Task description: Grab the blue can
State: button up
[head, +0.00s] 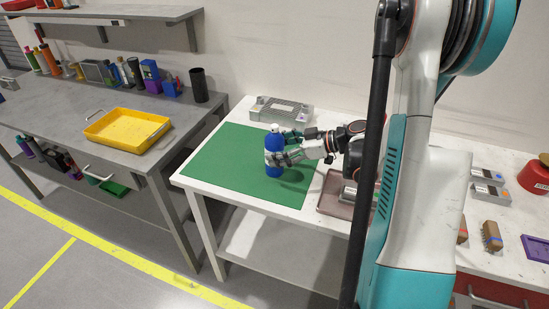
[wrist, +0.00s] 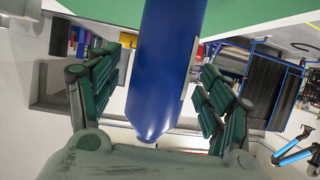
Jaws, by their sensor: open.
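The blue can (head: 273,143) stands upright on a green mat (head: 222,157) on the white table, in the head view. My gripper (head: 287,147) reaches in from the right, with its fingers at the can's sides. In the wrist view the blue can (wrist: 168,65) fills the middle, between the two green-padded fingers of my gripper (wrist: 160,98). Gaps show between the can and both fingers, so the gripper is open around it. Part of the can is hidden by a finger in the head view.
A grey metal part (head: 282,110) lies behind the can at the mat's back edge. A brownish tray (head: 332,206) sits under my arm. A yellow tray (head: 127,130) is on the grey bench at left. The left part of the mat is clear.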

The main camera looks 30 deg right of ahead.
jog(key=shift+x, duration=0.8)
jog(key=c, duration=1.4)
jog(key=shift+r, duration=0.1)
